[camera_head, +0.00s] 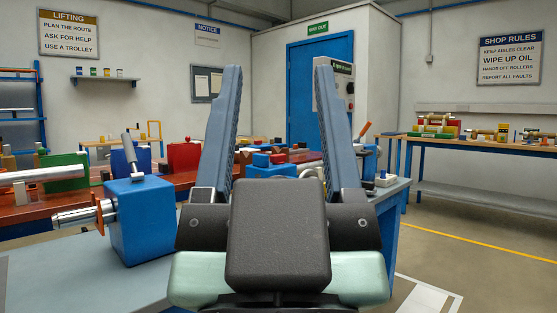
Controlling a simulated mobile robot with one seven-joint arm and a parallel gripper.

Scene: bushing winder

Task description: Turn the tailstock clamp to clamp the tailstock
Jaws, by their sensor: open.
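My gripper (278,68) fills the middle of the view. Its two long blue-grey fingers point up and stand wide apart, with nothing between them. A blue block (143,222) with a silver shaft and a copper-coloured disc (101,212) stands on the bench to the left of my gripper, apart from it. A grey lever (129,150) rises above this block. Behind the right finger, a small blue unit (370,158) carries an orange-tipped lever (364,129), tilted. I cannot tell for sure which of these is the tailstock clamp. My gripper hides part of the machine.
A red-brown machine bed (40,210) runs behind, with green, blue and red blocks on it. The grey bench top (60,275) is clear at the front left. A side bench (480,145) with small machines stands at the right wall. Open floor (490,240) lies at the right.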

